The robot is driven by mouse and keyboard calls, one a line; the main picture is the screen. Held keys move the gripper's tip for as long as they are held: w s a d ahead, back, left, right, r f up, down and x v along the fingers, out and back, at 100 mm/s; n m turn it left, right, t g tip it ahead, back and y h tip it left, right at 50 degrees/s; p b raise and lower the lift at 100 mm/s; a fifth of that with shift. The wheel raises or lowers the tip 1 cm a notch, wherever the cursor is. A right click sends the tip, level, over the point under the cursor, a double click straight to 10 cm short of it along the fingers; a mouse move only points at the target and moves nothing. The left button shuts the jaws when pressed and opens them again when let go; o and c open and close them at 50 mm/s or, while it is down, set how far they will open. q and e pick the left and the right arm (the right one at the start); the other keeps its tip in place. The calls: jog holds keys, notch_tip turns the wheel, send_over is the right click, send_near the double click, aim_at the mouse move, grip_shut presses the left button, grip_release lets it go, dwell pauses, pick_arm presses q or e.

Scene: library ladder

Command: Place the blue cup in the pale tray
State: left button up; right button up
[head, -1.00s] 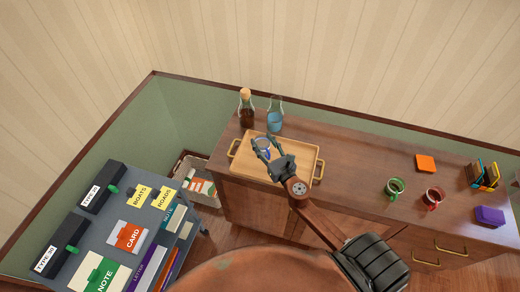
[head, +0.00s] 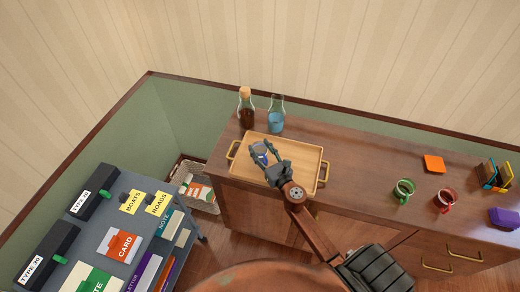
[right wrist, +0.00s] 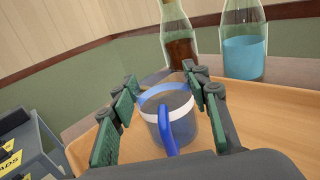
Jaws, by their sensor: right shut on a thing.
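The blue cup (head: 261,157) has a pale band, and its blue handle faces the camera in the right wrist view (right wrist: 166,118). My right gripper (head: 262,152) is shut on it, with a finger on each side of the cup (right wrist: 168,92). The pale tray (head: 300,155) is light wood with brass handles, on the brown cabinet top. The cup is over the left part of the tray, inside its rim in the head view. I cannot tell whether its base touches the tray floor. My left gripper is not in view.
A dark corked bottle (head: 246,108) and a carafe of blue liquid (head: 276,115) stand just behind the tray. Green (head: 403,190) and red (head: 444,200) mugs stand to the right on the cabinet. A grey cart (head: 108,236) with files is at the left.

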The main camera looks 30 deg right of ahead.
jog(key=shift+f, duration=0.2)
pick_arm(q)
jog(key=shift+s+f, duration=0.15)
pick_arm(e)
jog(key=o, duration=1.3)
jog(key=shift+c, duration=0.2)
jog(key=shift+r, duration=0.2)
jog(key=shift+s, duration=0.3)
jog(key=s, duration=0.3)
jog(key=s+b, duration=0.1)
jog(key=s, duration=0.3)
jog(key=s+b, duration=0.1)
jog(key=s, duration=0.2)
jog(key=shift+s+a+f, duration=0.1)
jog(key=shift+s+a, duration=0.15)
jog(key=shift+a, duration=0.15)
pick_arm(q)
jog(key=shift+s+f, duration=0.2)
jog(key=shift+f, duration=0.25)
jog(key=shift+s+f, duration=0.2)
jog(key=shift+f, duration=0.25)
pick_arm(e)
jog(key=shift+s, duration=0.5)
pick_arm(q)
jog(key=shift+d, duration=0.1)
